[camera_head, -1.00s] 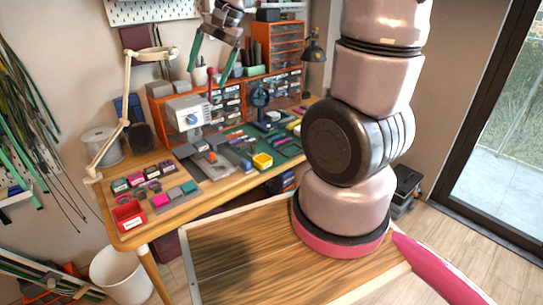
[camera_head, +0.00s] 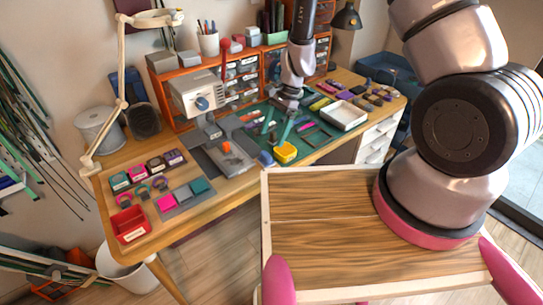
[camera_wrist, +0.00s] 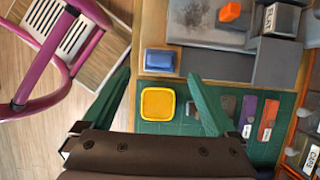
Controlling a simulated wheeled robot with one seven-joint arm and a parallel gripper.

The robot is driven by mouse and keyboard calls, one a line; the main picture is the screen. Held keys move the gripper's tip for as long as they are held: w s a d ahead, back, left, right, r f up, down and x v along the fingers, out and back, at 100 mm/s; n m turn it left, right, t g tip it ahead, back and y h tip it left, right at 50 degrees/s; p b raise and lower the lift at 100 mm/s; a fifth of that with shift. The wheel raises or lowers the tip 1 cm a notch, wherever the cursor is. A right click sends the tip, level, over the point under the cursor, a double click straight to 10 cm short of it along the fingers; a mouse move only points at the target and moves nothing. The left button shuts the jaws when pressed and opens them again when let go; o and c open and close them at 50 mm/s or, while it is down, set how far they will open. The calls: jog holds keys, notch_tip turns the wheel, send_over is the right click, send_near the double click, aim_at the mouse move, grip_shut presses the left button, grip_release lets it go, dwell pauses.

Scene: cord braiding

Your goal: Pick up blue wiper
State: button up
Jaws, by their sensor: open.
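The blue wiper, a small blue block (camera_head: 266,158), lies at the front edge of the workbench, left of a yellow block (camera_head: 285,152). In the wrist view the blue wiper (camera_wrist: 160,61) lies on the wooden edge, just beyond the tips of my green fingers. My gripper (camera_head: 276,136) is open and empty, pointing down above the bench. In the wrist view my gripper (camera_wrist: 158,76) has its fingers spread on either side, with the yellow block (camera_wrist: 158,104) seen between them. Nothing hides the wiper there.
A green mat (camera_head: 317,127) with small tools lies under my gripper. A grey machine (camera_head: 196,95) and a grey plate stand to the left. A white tray (camera_head: 344,115) is at the right. A red bin (camera_head: 130,224) sits at the bench's left end.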

aim_at(266, 154)
jog(key=x, duration=0.8)
jog(key=shift+f, duration=0.35)
jog(key=c, duration=1.1)
jog(key=shift+r, duration=0.1)
notch_tip(266, 154, up, 10)
jog(key=shift+f, duration=0.1)
